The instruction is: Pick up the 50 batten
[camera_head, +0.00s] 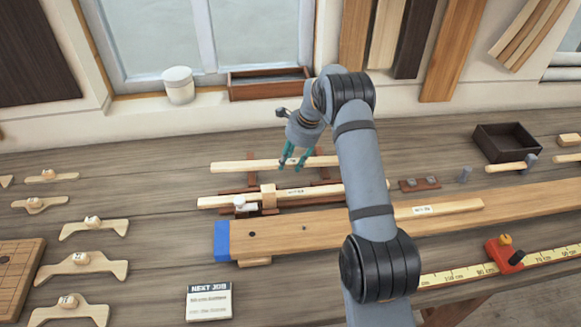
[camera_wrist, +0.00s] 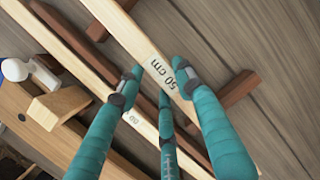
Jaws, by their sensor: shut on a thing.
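The 50 batten is a pale wooden strip (camera_head: 235,166) across the dark red-brown bearers on the bench; its "50 cm" label shows in the wrist view (camera_wrist: 148,55). My gripper (camera_head: 296,164) is at the batten's middle, pointing down. In the wrist view my gripper's teal fingers (camera_wrist: 158,86) are shut on the batten near the label. I cannot tell whether the batten touches the bearers or is just above them. A second pale batten (camera_head: 225,201) lies parallel on the near side, with a small wooden block (camera_head: 268,196) against it.
A long plank (camera_head: 320,230) with a blue end (camera_head: 221,241) lies in front. A yellow measuring tape (camera_head: 455,275) with a red stop (camera_head: 504,255) is at front right. An open dark box (camera_head: 507,143) and a hammer (camera_head: 512,166) stand right. Wooden patterns (camera_head: 82,264) lie left.

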